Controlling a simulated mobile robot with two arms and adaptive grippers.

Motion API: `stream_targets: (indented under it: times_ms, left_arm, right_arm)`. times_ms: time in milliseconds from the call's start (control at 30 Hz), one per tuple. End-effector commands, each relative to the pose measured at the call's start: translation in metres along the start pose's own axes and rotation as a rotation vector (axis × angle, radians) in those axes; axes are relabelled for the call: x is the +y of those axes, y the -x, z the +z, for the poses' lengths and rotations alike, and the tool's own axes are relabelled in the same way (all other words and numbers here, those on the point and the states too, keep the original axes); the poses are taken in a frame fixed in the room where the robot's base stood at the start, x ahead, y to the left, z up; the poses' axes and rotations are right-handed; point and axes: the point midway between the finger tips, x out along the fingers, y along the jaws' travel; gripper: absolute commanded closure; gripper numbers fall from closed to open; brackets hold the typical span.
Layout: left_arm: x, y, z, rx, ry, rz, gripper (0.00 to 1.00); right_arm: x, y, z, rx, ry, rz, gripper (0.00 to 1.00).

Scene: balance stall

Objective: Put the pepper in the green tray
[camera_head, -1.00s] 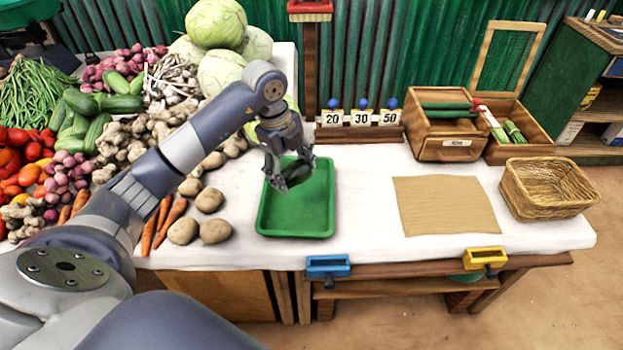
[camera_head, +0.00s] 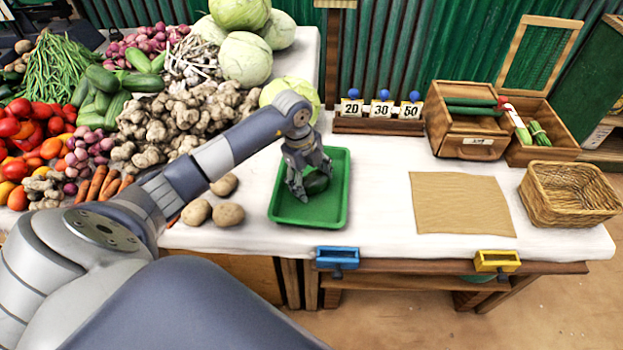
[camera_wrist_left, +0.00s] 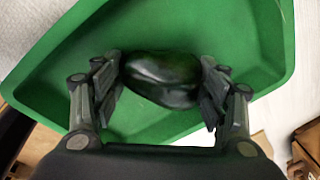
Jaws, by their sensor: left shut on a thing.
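The green tray (camera_head: 284,210) lies on the white tabletop, right of the potatoes. My left gripper (camera_head: 308,190) is over the inside of the tray, pointing down, shut on a dark green pepper (camera_head: 318,183). In the left wrist view the pepper (camera_wrist_left: 162,78) sits between the two fingers of my left gripper (camera_wrist_left: 160,88), with the tray (camera_wrist_left: 215,28) behind it. I cannot tell whether the pepper touches the tray's floor. My right gripper is not in view.
Potatoes (camera_head: 228,214) lie left of the tray and a cabbage (camera_head: 292,92) behind it. A brown paper sheet (camera_head: 462,203), wicker basket (camera_head: 568,195) and wooden box (camera_head: 465,122) stand to the right. The cloth between tray and paper is clear.

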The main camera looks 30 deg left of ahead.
Motion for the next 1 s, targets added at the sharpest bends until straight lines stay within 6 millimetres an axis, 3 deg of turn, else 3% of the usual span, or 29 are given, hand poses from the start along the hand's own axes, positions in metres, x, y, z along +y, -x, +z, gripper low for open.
stream_targets:
  times_ms: [233, 267, 333, 367, 767, 867, 1000]
  left_arm:
    - [0.0, -0.003, 0.0, 0.0, 0.0, 0.0, 0.55]
    - [0.0, -0.003, 0.0, 0.0, 0.0, 0.0, 0.31]
    - [0.0, -0.002, 0.0, 0.0, 0.0, 0.0, 0.15]
    - [0.0, -0.002, 0.0, 0.0, 0.0, 0.0, 0.13]
    - [0.0, 0.0, 0.0, 0.0, 0.0, -0.001, 0.13]
    - [-0.001, 0.008, 0.0, -0.001, -0.001, -0.003, 0.13]
    - [-0.001, 0.034, 0.001, -0.003, -0.002, -0.004, 0.13]
  right_arm:
    - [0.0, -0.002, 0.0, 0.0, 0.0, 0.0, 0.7]
    - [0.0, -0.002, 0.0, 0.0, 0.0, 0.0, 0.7]
    - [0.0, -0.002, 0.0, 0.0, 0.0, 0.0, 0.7]
    - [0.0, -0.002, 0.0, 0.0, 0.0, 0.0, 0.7]
    - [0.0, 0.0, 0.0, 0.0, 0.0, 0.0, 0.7]
    - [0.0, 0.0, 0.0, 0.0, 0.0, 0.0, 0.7]
    - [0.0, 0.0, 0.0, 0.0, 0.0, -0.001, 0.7]
